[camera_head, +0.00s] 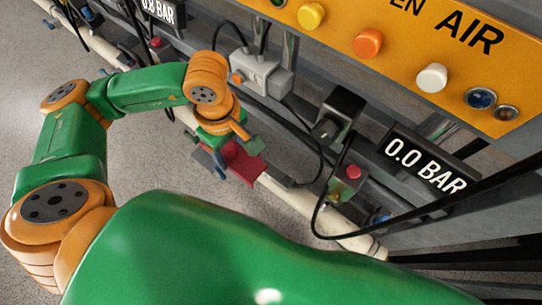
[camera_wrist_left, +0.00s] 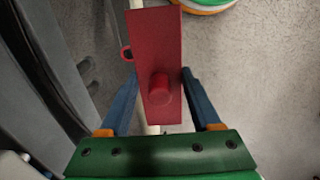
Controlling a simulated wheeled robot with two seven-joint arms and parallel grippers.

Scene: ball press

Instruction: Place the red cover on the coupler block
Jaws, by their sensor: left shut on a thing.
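The red cover (camera_head: 247,165) is a flat red plate in the head view, at the end of my left arm. In the left wrist view the red cover (camera_wrist_left: 153,40) has a round knob, and a small red loop at its left edge. My left gripper (camera_wrist_left: 157,95) is shut on the red cover, with a blue finger on each side of it. The left gripper (camera_head: 231,168) also shows in the head view, just above the pale hose. I cannot pick out the coupler block for sure; it may be hidden beneath the cover. My right gripper is not in view.
A pale hose (camera_head: 310,207) runs along the machine's front edge. A grey box (camera_head: 262,73), a black box (camera_head: 340,112) with cables and a small block with a red button (camera_head: 352,173) stand behind it. A yellow panel (camera_head: 400,60) and a 0.0 BAR display (camera_head: 428,164) are right.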

